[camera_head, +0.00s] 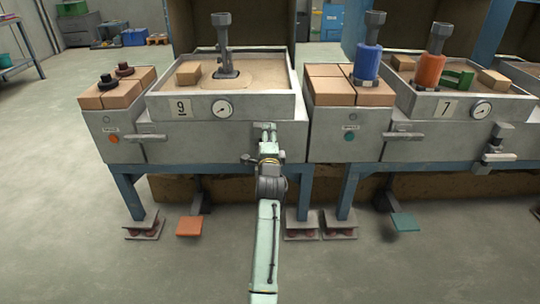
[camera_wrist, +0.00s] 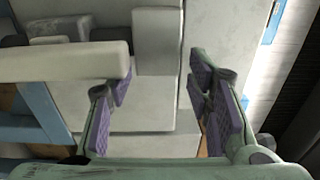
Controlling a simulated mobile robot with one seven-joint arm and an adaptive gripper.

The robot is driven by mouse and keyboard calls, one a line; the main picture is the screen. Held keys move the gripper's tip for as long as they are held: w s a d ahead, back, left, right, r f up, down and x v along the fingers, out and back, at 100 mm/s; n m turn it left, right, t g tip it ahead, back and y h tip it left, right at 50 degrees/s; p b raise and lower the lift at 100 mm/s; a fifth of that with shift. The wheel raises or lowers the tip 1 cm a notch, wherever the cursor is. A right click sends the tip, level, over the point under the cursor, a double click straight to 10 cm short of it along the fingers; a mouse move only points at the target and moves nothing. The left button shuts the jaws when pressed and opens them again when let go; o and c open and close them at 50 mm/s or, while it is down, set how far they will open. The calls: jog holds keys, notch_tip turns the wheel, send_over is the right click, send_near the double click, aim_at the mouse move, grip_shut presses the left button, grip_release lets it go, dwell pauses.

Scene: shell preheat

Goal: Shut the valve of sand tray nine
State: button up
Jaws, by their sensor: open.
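Sand tray nine (camera_head: 180,107) stands left of centre in the head view, with a "9" plate and a round gauge on its front. My gripper (camera_head: 267,136) is at the tray's lower right front and hides much of the valve there. A short grey part of the valve (camera_head: 249,157) shows just left of my gripper. In the wrist view, a pale grey bar (camera_wrist: 60,62), seemingly the valve handle, reaches in from the left. Its rounded end is by the left finger. My gripper (camera_wrist: 160,105) is open, with nothing between its purple pads; I cannot tell whether it touches the bar.
A grey lever (camera_head: 147,137) sticks out left of tray nine. Tray seven (camera_head: 456,105) stands at right with its own valve (camera_head: 498,157). A box with tan blocks (camera_head: 345,82) is between them. An orange pedal (camera_head: 189,226) lies below; the front floor is free.

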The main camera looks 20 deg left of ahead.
jog(key=shift+a+r, duration=0.15)
jog(key=shift+r, duration=0.4)
jog(key=shift+s, duration=0.15)
